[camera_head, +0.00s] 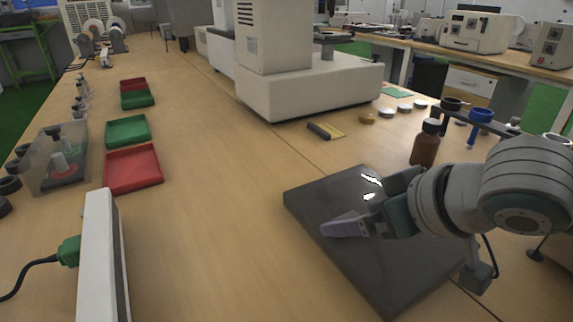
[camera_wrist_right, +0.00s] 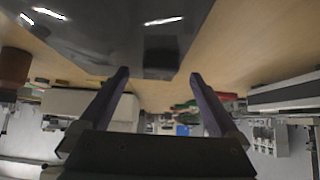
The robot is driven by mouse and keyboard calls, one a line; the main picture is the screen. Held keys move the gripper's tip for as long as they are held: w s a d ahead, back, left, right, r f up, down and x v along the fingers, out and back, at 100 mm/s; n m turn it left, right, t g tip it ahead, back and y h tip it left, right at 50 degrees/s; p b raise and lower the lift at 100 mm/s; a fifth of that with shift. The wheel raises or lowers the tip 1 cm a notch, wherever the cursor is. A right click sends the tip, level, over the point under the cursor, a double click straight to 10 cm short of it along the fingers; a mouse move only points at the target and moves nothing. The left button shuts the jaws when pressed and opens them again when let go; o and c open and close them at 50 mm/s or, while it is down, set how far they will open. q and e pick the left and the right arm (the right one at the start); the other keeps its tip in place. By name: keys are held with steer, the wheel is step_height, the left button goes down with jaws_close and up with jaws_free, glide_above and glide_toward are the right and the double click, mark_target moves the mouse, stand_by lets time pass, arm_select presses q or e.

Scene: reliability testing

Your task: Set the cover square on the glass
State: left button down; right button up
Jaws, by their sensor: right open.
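A dark, glossy, flat slab (camera_head: 335,205) with bright reflections lies on the wooden table at the lower right; I cannot tell whether it is the glass, the cover, or one on the other. It fills the top of the right wrist view (camera_wrist_right: 120,30). My right gripper (camera_head: 345,227) overlaps the slab in the head view, and I cannot tell its height above it. In the right wrist view my right gripper (camera_wrist_right: 158,76) has its fingers spread apart with nothing between them. My left gripper is not in view.
A brown bottle (camera_head: 426,145) stands just behind the slab, close to my right arm. A white machine (camera_head: 310,88) stands farther back. Red (camera_head: 133,168) and green trays (camera_head: 128,131), a clear box (camera_head: 52,160) and a long white bar (camera_head: 97,255) are left.

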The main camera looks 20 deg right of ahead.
steer(key=shift+x, duration=1)
steer(key=shift+c, duration=0.3)
jaws_close()
